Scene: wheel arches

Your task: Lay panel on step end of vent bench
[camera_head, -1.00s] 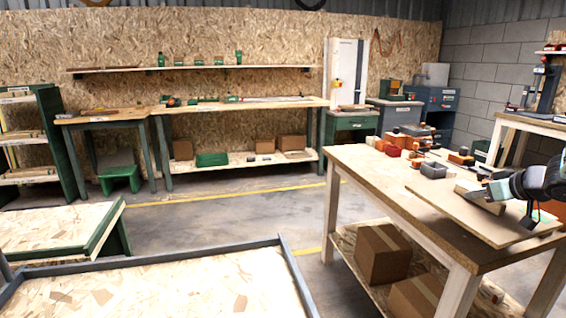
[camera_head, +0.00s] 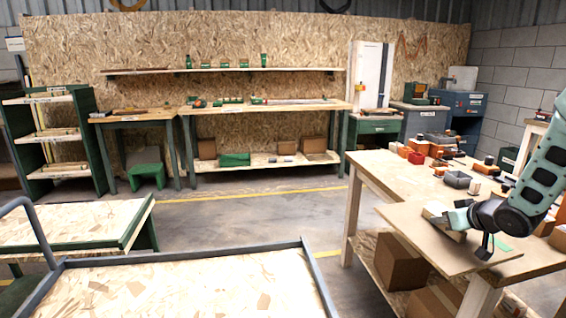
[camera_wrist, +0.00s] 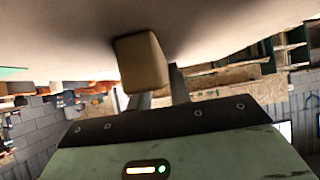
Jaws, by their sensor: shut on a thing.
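The panel (camera_head: 415,226) is a thin flat tan board with a wooden grip block (camera_head: 437,211) on top. My gripper (camera_head: 456,214) is shut on this block and holds the panel over the near left corner of the right-hand workbench. In the wrist view the panel (camera_wrist: 230,25) fills the top as a pale surface, and the block (camera_wrist: 140,62) sits at my fingers. A long back bench (camera_head: 262,106) has a green step (camera_head: 147,172) on the floor near its left end, by a smaller table. I cannot tell which bench is the vent bench; labels are too small.
The right-hand workbench (camera_head: 385,172) carries several small orange, red and grey items, with cardboard boxes (camera_head: 400,262) below. A low green-edged bench (camera_head: 75,222) stands left, and a grey-rimmed tray surface (camera_head: 190,285) is in front. The floor (camera_head: 235,220) between is clear.

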